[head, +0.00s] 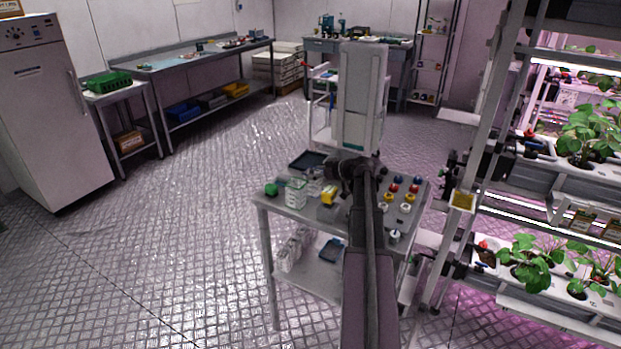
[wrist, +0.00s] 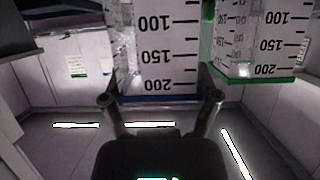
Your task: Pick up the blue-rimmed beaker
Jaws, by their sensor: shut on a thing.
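The blue-rimmed beaker (wrist: 165,50) fills the top middle of the wrist view. In the head view my gripper (head: 357,168) is over the far part of the small cart (head: 297,215), and my arm hides the blue-rimmed beaker. I cannot tell whether it touches the cart top.
A green-rimmed beaker (wrist: 250,77) stands close on the right in the wrist view. The cart also bears clear containers (head: 296,193), a yellow item (head: 329,194), a dark tray (head: 307,160) and several coloured knobs (head: 393,187). A plant rack (head: 490,110) stands close on the right; open floor lies left.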

